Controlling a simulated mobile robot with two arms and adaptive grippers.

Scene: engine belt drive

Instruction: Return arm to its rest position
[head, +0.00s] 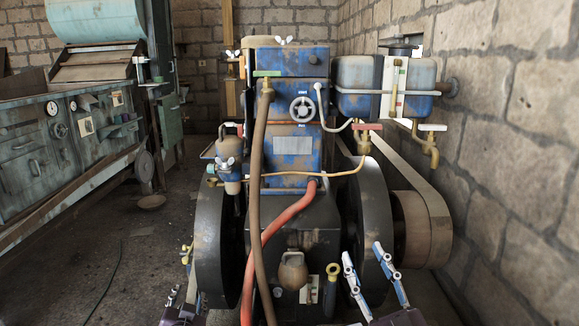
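The blue, rusty engine (293,160) stands in the middle of the head view, with a dark flywheel (366,215) on its right side and another flywheel (215,245) on its left. A pale flat belt (408,175) runs from beside the right flywheel around a pulley (410,230) near the wall. My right gripper (362,252) is at the bottom, right of centre, with its two fingers spread apart and nothing between them. It appears in front of the right flywheel. My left gripper (180,302) is low at the left, mostly cut off by the bottom edge, and its opening is unclear.
A blue tank (413,75) with brass taps hangs by the right stone wall (515,150). A brown hose (257,190) and a red hose (272,230) cross the engine's front. A green control cabinet (60,150) stands left. The floor (125,250) between cabinet and engine is largely clear.

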